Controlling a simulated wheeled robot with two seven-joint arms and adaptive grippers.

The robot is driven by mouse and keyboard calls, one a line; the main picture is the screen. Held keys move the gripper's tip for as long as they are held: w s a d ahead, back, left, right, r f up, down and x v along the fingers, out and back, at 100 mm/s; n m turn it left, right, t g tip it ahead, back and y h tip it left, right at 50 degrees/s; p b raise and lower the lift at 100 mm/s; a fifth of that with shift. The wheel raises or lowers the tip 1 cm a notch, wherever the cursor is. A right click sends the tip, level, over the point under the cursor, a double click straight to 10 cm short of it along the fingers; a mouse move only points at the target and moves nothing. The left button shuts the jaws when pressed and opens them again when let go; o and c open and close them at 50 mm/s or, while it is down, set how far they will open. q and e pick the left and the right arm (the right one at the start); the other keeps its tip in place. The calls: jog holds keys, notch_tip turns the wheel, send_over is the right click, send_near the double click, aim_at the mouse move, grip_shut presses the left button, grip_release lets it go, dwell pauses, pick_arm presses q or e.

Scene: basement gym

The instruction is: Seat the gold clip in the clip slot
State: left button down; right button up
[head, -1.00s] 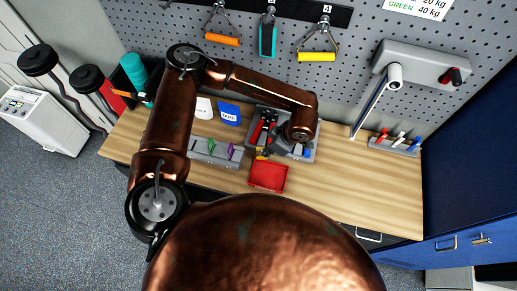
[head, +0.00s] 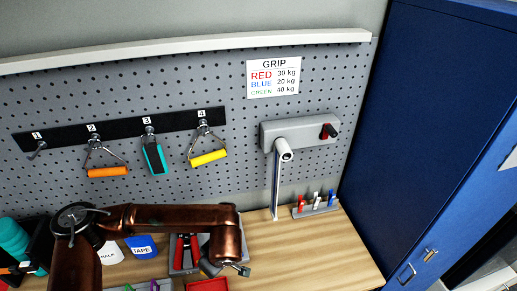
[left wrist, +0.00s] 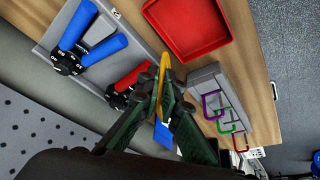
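The gold clip (left wrist: 168,60) is a small bent yellow piece at the tips of my left gripper (left wrist: 167,82) in the left wrist view. The dark green fingers converge on it and appear shut on it. The grey clip block (left wrist: 207,78) lies just right of the fingers, with purple, green and red clips standing in it. I cannot make out the empty clip slot clearly. In the head view the clip block (head: 140,288) is cut by the bottom edge. My left wrist hangs over the grey tray there, hiding the fingertips. My right gripper is not in view.
A red bin (left wrist: 190,25) is beyond the fingertips. The grey tray (left wrist: 50,22) holds blue-handled and red-handled hand grips. A blue tape packet (head: 141,246) and white chalk packet (head: 110,254) stand by the pegboard.

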pick_arm(q)
jog(key=w+a+r+m+t+h+b, duration=0.1)
jog(key=w+a+m+h+b, duration=0.2)
jog(key=m, duration=0.7)
jog(key=shift+w+a+t+h, duration=0.35)
jog(key=shift+w+a, duration=0.3)
jog(key=shift+a, duration=0.6)
jog(key=shift+r, duration=0.1)
